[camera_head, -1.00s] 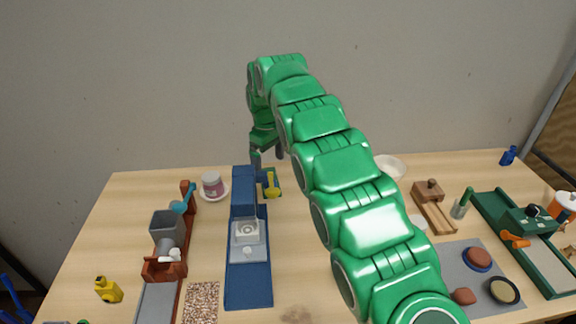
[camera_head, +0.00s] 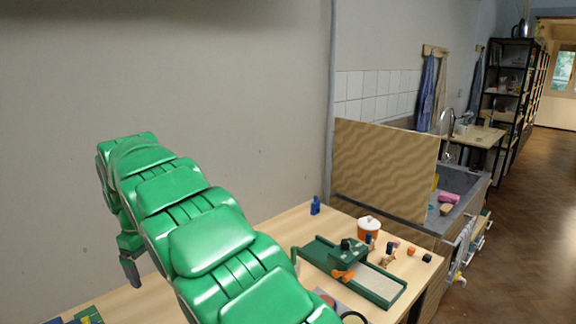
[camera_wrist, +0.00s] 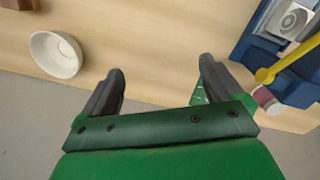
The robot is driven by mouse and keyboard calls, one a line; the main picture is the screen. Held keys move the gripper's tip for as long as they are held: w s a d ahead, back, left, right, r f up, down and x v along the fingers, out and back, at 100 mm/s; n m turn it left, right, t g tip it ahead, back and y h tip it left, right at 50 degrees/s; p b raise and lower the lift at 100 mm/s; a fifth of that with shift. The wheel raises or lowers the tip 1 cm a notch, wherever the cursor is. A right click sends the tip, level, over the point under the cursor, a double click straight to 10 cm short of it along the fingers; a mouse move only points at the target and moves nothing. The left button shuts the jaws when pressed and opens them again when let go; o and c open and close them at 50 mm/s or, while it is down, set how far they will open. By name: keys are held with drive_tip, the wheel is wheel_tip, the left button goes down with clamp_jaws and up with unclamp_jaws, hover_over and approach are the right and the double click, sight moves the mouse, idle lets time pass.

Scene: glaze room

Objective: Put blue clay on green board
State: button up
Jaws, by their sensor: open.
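I cannot pick out the blue clay for certain in either current view. A green board (camera_head: 94,315) with a yellow piece on it shows in part at the lower left of the head view, beside a dark blue edge. A green patch (camera_wrist: 199,96) by one finger in the wrist view may be the same board, but I cannot tell. My gripper (camera_wrist: 158,80) is open and empty, its two dark fingers spread over the table's edge. In the head view it (camera_head: 132,280) hangs at the left, partly hidden by my arm.
A blue bottle (camera_head: 315,207) stands at the table's back. A green tray tool (camera_head: 384,284), an orange-and-white pot (camera_head: 369,226) and small pieces stand at the right. The wrist view shows a white bowl (camera_wrist: 56,55), a blue device (camera_wrist: 258,42) and a yellow-handled tool (camera_wrist: 290,62).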

drive_tip(key=s+d+r+m, duration=0.2)
drive_tip(key=d+m, duration=0.1)
drive_tip(key=d, duration=0.8)
drive_tip(key=s+d+r+m, duration=0.2)
drive_tip(key=s+d+r, duration=0.1)
drive_tip(key=d, duration=0.9)
drive_tip(key=s+d+r+m, duration=0.2)
drive_tip(key=d+m, duration=0.1)
drive_tip(key=d, duration=0.8)
drive_tip(key=s+d+f+m, duration=0.2)
drive_tip(key=s+d, duration=0.3)
drive_tip(key=s, duration=0.4)
drive_tip(key=s+d+f+m+g, duration=0.1)
drive_tip(key=s+d+f+m, duration=0.1)
drive_tip(key=s+d, duration=0.4)
drive_tip(key=s+d+f+m+g, duration=0.1)
drive_tip(key=s+d, duration=0.4)
drive_tip(key=s, duration=0.7)
drive_tip(key=shift+s+d+f+m+y, duration=0.15)
drive_tip(key=shift+s+f+m+y, duration=0.3)
drive_tip(key=shift+f, duration=0.5)
